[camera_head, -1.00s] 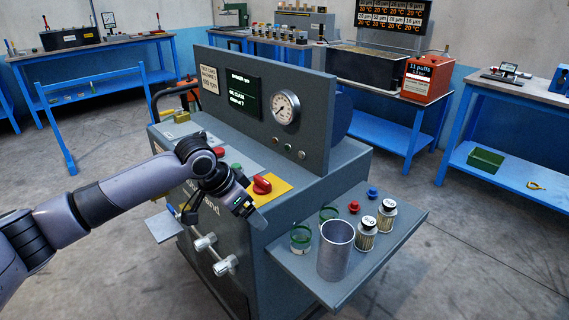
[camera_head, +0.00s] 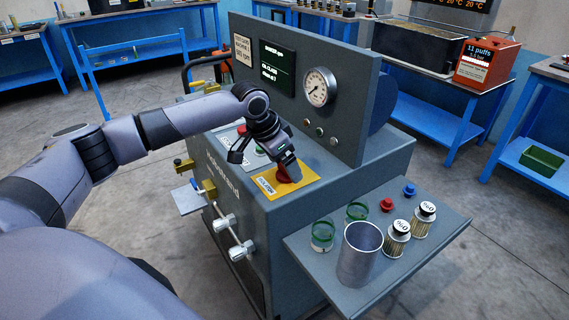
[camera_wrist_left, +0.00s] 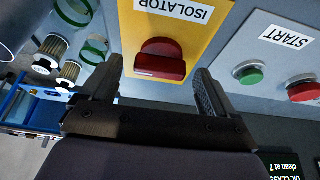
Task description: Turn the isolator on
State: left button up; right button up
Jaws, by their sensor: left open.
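The isolator is a red rotary knob (camera_wrist_left: 160,62) on a yellow plate (camera_wrist_left: 203,40) lettered ISOLATOR, on the machine's top deck. In the head view the yellow plate (camera_head: 304,178) shows with the knob (camera_head: 290,173) partly hidden by my gripper. My left gripper (camera_wrist_left: 158,80) is open. In the wrist view its two fingers stand apart on either side of the knob, with gaps visible; I cannot tell how close their tips are to the plate. In the head view the left gripper (camera_head: 287,165) is over the plate. My right gripper is not in view.
A green button (camera_wrist_left: 249,73) and a red button (camera_wrist_left: 303,91) sit beside a START label. The upright panel (camera_head: 345,75) with a gauge (camera_head: 319,87) stands behind. A side shelf (camera_head: 425,255) holds a metal cup (camera_head: 359,255), filters, green rings and small caps.

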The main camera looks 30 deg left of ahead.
pick_arm(q)
jog(key=shift+w+f, duration=0.1)
jog(key=shift+f, duration=0.25)
jog(key=c, duration=1.1)
jog(key=shift+o, duration=0.2)
jog(key=shift+r, duration=0.1)
